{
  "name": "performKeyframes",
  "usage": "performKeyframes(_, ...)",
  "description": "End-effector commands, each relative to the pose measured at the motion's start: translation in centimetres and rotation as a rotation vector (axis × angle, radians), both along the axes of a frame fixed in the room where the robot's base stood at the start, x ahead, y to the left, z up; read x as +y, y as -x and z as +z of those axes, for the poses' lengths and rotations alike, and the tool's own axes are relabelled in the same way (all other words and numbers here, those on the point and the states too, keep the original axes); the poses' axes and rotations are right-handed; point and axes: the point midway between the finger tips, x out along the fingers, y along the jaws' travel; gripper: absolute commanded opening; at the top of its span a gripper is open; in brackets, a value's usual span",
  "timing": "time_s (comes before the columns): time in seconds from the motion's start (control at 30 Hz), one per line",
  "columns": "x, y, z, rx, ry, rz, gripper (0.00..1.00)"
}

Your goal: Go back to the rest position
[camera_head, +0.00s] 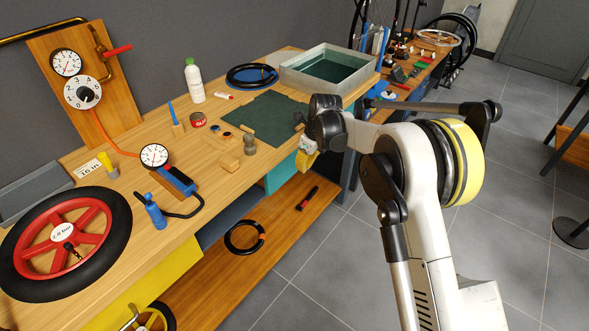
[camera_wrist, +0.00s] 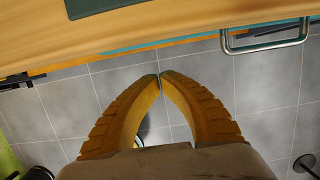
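My gripper (camera_head: 307,160) is in front of the workbench (camera_head: 222,172) edge, near the dark green mat (camera_head: 262,118). In the wrist view my gripper (camera_wrist: 159,77) shows two ribbed yellow-brown fingers with their tips together. Nothing shows between the tips. The wrist view looks over the grey tiled floor (camera_wrist: 190,72), with the wooden bench edge (camera_wrist: 190,22) across the top. My arm extends from the right side of the head view to the bench.
On the bench are a red-rimmed wheel (camera_head: 92,239), a blue pump (camera_head: 155,212), a white bottle (camera_head: 194,82) and a metal basin (camera_head: 287,70). A lower shelf (camera_head: 275,226) holds a black ring (camera_head: 232,239). Open floor (camera_head: 320,270) lies in front of the bench.

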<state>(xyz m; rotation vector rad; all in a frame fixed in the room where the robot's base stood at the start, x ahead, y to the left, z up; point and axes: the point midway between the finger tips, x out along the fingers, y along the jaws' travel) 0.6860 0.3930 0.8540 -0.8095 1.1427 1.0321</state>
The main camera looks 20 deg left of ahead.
Motion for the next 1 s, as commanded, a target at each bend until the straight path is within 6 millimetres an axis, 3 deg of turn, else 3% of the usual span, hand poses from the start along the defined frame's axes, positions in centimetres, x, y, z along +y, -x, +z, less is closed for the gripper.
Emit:
performKeyframes(0.03,-0.5,0.0,1.7,0.0,0.0,-0.003,0.0)
performKeyframes(0.2,-1.3,0.2,4.8,-0.001,0.0,-0.004,0.0)
performKeyframes(0.63,-2.7,0.5,7.8,-0.02,0.004,0.028,0.0)
performKeyframes(0.77,-6.3,1.1,12.0,-0.092,0.022,0.151,0.0)
performKeyframes(1.0,-16.5,5.7,21.5,-0.299,0.124,0.528,0.0)
